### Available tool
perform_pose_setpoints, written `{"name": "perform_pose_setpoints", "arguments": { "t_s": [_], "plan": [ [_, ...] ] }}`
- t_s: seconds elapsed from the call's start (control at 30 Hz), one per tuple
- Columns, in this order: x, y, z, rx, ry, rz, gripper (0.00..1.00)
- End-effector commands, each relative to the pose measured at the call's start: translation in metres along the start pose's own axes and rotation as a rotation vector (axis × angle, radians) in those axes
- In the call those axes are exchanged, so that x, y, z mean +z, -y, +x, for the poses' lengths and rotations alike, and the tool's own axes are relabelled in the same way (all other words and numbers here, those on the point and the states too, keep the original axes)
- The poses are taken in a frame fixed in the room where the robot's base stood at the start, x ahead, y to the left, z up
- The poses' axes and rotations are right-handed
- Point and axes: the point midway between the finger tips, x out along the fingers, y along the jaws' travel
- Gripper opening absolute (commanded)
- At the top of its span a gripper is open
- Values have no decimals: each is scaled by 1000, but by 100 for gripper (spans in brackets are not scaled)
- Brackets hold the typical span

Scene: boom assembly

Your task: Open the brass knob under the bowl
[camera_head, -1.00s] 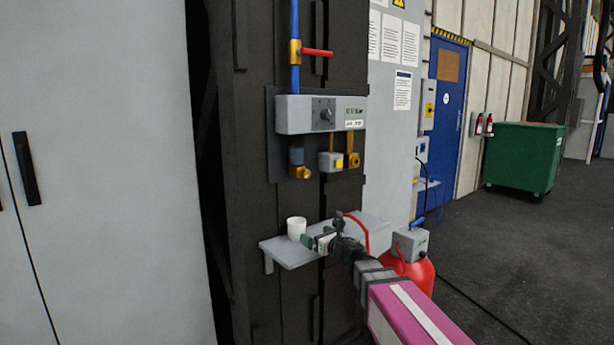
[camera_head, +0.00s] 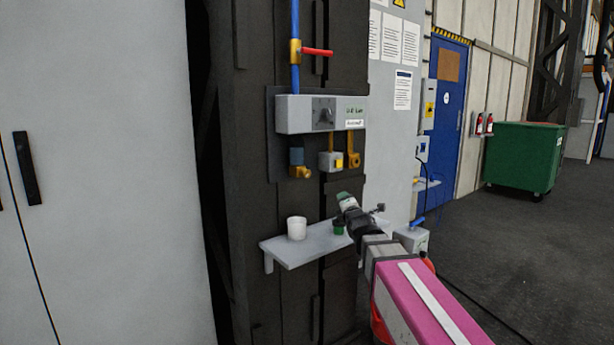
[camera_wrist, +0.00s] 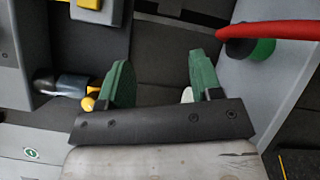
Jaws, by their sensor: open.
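The blue-grey bowl (camera_head: 296,155) hangs under the left end of the grey wall unit, with the brass knob (camera_head: 301,172) at its bottom. In the wrist view the bowl (camera_wrist: 72,86) lies at the left, and the knob (camera_wrist: 87,102) shows just left of the left green finger, partly hidden by it. My gripper (camera_head: 343,198) is below and to the right of the knob in the head view, apart from it. In the wrist view its green fingers (camera_wrist: 160,80) are spread with nothing held between them.
The grey wall unit (camera_head: 291,114) carries a dial. A yellow-button box (camera_head: 326,161) and a brass fitting (camera_head: 354,160) hang right of the knob. Below is a grey shelf (camera_head: 290,252) with a white cup (camera_head: 296,228). A red-handled valve (camera_head: 318,52) is above.

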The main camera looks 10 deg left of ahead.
Motion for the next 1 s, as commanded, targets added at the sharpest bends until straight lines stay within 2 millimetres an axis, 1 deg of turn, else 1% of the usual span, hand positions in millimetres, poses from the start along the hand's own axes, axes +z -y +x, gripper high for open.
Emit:
{"name": "perform_pose_setpoints", "arguments": {
  "t_s": [0.07, 0.17, 0.27, 0.37, 0.47, 0.6, 0.7, 0.8, 0.9, 1.0],
  "plan": [
    [6, -4, -2, -42, -4, 149, 59],
    [7, -9, -5, -96, -26, 344, 59],
    [4, -16, -8, -143, -66, 537, 59],
    [-1, -28, -13, -184, -125, 726, 59],
    [-9, -45, -19, -217, -202, 911, 59],
    [-20, -75, -30, -251, -333, 1149, 59],
    [-25, -96, -38, -264, -425, 1280, 59],
    [-28, -113, -44, -268, -496, 1371, 59],
    [-30, -122, -48, -270, -540, 1422, 59],
    [-31, -126, -49, -271, -557, 1441, 59]
  ]
}}
